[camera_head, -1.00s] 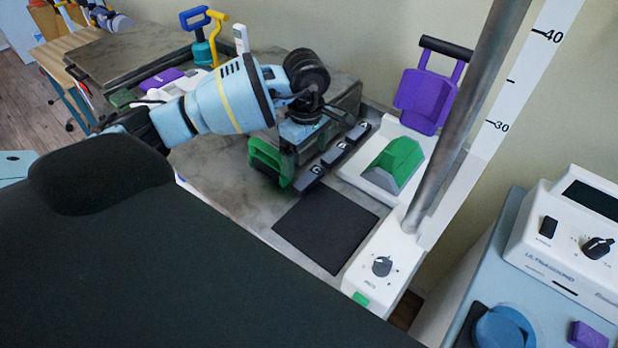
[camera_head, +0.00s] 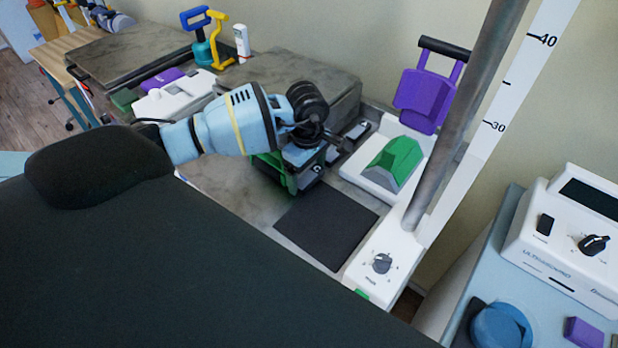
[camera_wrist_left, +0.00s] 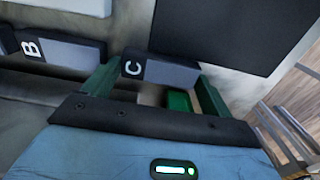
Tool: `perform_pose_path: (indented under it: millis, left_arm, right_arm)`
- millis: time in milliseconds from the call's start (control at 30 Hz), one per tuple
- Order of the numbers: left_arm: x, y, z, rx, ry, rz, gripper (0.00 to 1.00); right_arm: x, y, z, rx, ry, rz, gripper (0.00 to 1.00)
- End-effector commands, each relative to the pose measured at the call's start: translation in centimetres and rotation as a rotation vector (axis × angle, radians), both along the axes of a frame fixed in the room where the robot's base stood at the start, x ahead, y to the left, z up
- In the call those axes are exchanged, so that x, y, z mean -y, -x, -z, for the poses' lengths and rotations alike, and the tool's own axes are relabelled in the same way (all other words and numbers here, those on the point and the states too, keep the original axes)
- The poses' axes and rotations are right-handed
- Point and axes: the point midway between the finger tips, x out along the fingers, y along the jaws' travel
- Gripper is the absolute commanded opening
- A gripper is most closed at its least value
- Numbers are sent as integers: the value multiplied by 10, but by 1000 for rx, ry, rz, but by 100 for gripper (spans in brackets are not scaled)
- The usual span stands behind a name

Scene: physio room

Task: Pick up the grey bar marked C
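The grey bar marked C (camera_wrist_left: 172,72) lies in the left wrist view between the tips of my left gripper's two green fingers (camera_wrist_left: 158,82). Its white C faces the camera at its left end. The fingers stand apart at the two ends of the bar; I cannot tell whether either touches it. My right gripper is not in view.
The bar marked B (camera_wrist_left: 62,50) is left of C in the wrist view. A dark square mat (camera_head: 326,228) lies in front of the gripper. A white device with a green wedge (camera_head: 397,162) and a metal post (camera_head: 447,130) stand to the right.

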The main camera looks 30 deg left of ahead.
Motion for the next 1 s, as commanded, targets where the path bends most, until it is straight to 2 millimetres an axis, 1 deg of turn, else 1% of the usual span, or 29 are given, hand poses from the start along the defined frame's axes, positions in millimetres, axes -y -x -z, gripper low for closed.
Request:
perform_pose_path:
  millis: [33,167,200,367,467,567,800,1000]
  left_arm:
    - [0,0,0,0,0,0,78]
    - [0,0,0,0,0,0,61]
    - [0,0,0,1,0,0,59]
    - [0,0,-1,1,0,-1,59]
    - [0,-1,-4,2,-1,-1,59]
    - [-1,-1,-15,5,0,-1,59]
    - [0,-1,-59,5,-1,0,59]
    - [-1,-1,-89,2,-1,0,59]
  right_arm:
    - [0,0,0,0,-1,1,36]
    - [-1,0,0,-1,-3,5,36]
    - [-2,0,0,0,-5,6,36]
    - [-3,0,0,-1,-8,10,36]
    - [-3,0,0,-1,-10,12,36]
    - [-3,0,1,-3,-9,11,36]
    - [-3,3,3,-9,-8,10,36]
    - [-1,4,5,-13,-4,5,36]
